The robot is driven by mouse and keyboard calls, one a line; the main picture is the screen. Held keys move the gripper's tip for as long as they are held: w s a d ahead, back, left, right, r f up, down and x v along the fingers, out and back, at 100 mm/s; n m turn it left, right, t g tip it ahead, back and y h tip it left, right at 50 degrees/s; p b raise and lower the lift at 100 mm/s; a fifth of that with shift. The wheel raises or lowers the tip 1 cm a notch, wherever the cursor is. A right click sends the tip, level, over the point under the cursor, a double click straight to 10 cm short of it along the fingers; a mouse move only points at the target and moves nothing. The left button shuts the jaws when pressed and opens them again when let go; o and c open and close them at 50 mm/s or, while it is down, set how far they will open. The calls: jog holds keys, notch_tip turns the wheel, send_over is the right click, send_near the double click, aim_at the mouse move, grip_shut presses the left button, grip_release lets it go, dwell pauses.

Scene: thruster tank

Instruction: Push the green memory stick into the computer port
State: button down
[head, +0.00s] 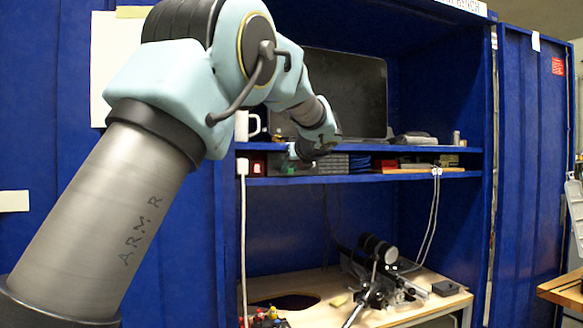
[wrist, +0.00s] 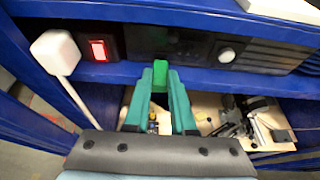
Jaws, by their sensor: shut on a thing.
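The green memory stick (wrist: 160,74) is between the tips of my gripper's teal fingers (wrist: 160,92) in the wrist view, and my gripper is shut on it. The stick points away from the wrist, toward the dark front of the computer (wrist: 196,50) on the narrow blue shelf. Its far end overlaps the lower part of that front; I cannot tell whether it touches or is inside a port. No port opening shows clearly. In the head view my gripper (head: 300,155) is small and dark at the lower shelf, and the stick cannot be made out there.
A red lit switch (wrist: 98,50) and a white plug with a cord (wrist: 55,50) are left of the computer. Blue shelf edges run above and below its front. A wooden bench (head: 330,308) with a black clamped device (head: 380,250) stands below. A dark monitor (head: 345,95) stands above.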

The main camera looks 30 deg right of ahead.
jog(key=shift+w+p, duration=0.5)
jog(key=shift+w, duration=0.15)
dwell(0.5)
jog(key=c, duration=0.7)
grip_release()
jog(key=shift+d, duration=0.1)
jog(key=shift+s+a+b, duration=0.25)
jog(key=shift+s+b, duration=0.45)
jog(key=shift+s, duration=1.05)
jog(key=shift+s+a+b, duration=0.2)
jog(key=shift+s+b, duration=0.5)
jog(key=shift+s, duration=1)
